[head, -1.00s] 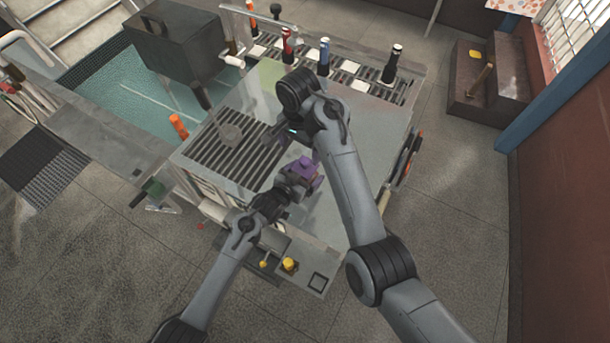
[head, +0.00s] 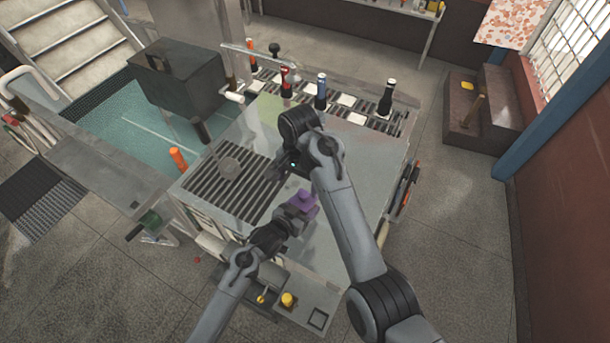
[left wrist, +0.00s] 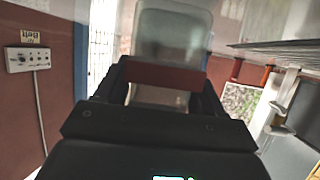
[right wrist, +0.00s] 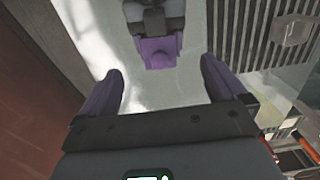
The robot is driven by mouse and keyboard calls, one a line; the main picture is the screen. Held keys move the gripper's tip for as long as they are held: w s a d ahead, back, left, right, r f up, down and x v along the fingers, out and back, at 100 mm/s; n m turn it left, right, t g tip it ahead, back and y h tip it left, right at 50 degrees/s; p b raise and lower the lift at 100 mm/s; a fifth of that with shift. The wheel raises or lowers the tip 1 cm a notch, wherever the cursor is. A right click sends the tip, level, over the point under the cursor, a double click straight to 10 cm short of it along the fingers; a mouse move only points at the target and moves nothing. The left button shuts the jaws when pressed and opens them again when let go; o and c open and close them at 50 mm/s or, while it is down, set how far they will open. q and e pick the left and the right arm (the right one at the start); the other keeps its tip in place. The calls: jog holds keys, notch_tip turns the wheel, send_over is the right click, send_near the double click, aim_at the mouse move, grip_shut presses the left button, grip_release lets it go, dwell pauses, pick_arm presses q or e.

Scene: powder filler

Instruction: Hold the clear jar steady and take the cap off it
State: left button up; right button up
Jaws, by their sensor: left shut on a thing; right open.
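My left gripper (head: 303,200) is shut above the front of the metal table (head: 345,205), its purple fingers pointing toward the table's middle. In the left wrist view a clear, rounded jar (left wrist: 172,35) stands out beyond the finger ends, with a dark red band (left wrist: 165,75) across the grip. I cannot tell whether that band is the cap or something seen through the jar. The jar is not distinct in the head view. My right gripper (head: 283,165) is open and empty, behind the left one. In the right wrist view its purple fingers are spread, with the left gripper (right wrist: 157,52) beyond them.
A slotted grate (head: 230,185) with a small round clear piece (head: 229,168) lies left of the grippers. An orange cylinder (head: 178,160) stands at the table's left edge. Red (head: 286,82), blue (head: 321,92) and black (head: 386,97) bottles stand along the back.

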aim_at(305, 191)
jog(key=shift+w+d+r+m, duration=0.2)
jog(key=shift+w+d, duration=0.3)
jog(key=shift+w, duration=0.1)
jog(key=shift+w+d+r+m, duration=0.2)
jog(key=shift+w+d, duration=0.3)
jog(key=shift+w, duration=0.05)
notch_tip(305, 191, down, 11)
jog(key=shift+f, duration=0.1)
jog(key=c, duration=1.3)
jog(key=shift+r, duration=0.3)
jog(key=shift+r, duration=0.8)
jog(key=shift+r, duration=0.1)
jog(key=shift+r, duration=2)
